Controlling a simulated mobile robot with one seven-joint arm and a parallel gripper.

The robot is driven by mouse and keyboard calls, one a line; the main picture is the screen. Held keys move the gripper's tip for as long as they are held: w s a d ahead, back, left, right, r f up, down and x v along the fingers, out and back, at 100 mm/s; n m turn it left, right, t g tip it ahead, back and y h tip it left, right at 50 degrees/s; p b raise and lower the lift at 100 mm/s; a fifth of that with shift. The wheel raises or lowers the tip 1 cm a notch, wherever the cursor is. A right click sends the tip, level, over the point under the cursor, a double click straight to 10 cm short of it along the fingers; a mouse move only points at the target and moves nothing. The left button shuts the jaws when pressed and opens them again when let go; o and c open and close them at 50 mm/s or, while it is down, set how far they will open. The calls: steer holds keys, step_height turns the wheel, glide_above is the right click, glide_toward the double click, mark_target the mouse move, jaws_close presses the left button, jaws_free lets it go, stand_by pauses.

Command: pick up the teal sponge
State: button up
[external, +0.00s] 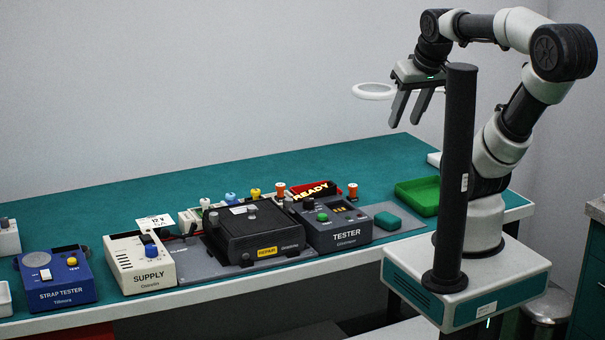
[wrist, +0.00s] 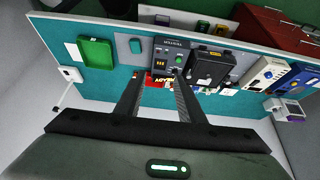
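The teal sponge (external: 388,221) lies on the grey mat near the front edge of the bench, just right of the grey tester. It also shows in the wrist view (wrist: 135,46), between the green tray and the tester. My gripper (external: 407,122) is high above the bench, behind and above the sponge and well apart from it. Its two fingers are spread with nothing between them. In the wrist view the open fingers (wrist: 158,88) reach toward the back of the tester.
A green tray (external: 420,194) is to the right. A black unit (external: 254,230), the supply (external: 141,262) and a blue strap tester (external: 58,277) stand farther left.

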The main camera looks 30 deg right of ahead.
stand_by(0.4)
steer(key=o, duration=0.6)
steer(key=n+g+b, duration=0.1)
steer(key=n+g, duration=0.1)
steer(key=g, duration=0.4)
glide_above(386, 215)
steer(key=f, duration=2.9)
steer(key=shift+s+d, duration=0.1)
steer(key=shift+s, duration=0.1)
steer(key=shift+w+f, duration=0.1)
steer(key=shift+f, duration=2.6)
